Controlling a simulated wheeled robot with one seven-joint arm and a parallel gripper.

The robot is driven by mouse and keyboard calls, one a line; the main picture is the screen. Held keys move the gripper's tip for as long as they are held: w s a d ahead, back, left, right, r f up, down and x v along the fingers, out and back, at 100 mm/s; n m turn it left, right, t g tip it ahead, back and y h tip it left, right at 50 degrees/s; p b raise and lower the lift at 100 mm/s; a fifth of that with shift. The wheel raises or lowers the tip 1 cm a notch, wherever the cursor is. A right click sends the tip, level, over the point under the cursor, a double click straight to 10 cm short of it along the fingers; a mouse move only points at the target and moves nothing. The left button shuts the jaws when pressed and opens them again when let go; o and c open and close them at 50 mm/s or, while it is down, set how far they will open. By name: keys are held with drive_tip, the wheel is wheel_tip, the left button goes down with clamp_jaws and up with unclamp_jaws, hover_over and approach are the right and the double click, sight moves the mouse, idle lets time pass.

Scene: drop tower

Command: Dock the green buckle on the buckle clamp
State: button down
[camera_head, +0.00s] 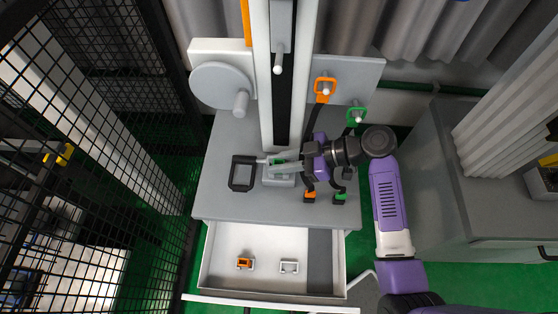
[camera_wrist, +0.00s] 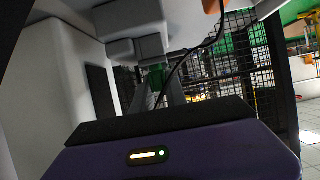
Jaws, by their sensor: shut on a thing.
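My gripper (camera_head: 281,164) reaches left from the wrist to the foot of the tower's column, with its jaws shut on the green buckle (camera_head: 281,161). Only a small part of the buckle shows between the grey fingers. In the wrist view, the green buckle (camera_wrist: 157,75) sits between the fingertips (camera_wrist: 157,88), just below a light grey block (camera_wrist: 152,47). That block may be the buckle clamp, but I cannot tell for sure. I cannot tell whether buckle and block touch.
Orange (camera_head: 324,86) and green (camera_head: 355,116) strap loops hang on pegs at the right. The open drawer (camera_head: 222,287) holds an orange buckle (camera_head: 245,263) and a pale buckle (camera_head: 289,267). A mesh fence (camera_head: 110,120) stands left.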

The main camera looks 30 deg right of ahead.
drive_tip(key=shift+f, duration=0.2)
drive_tip(key=c, duration=1.3)
unclamp_jaws()
drive_tip(key=shift+r, duration=0.1)
drive_tip(key=shift+c, duration=0.2)
drive_tip(key=shift+r, duration=0.2)
drive_tip(key=s+d+r+b, duration=0.1)
drive_tip(key=s+d+b, duration=0.1)
drive_tip(key=s+d, duration=0.6)
drive_tip(key=d, duration=0.4)
drive_tip(key=shift+s, duration=0.3)
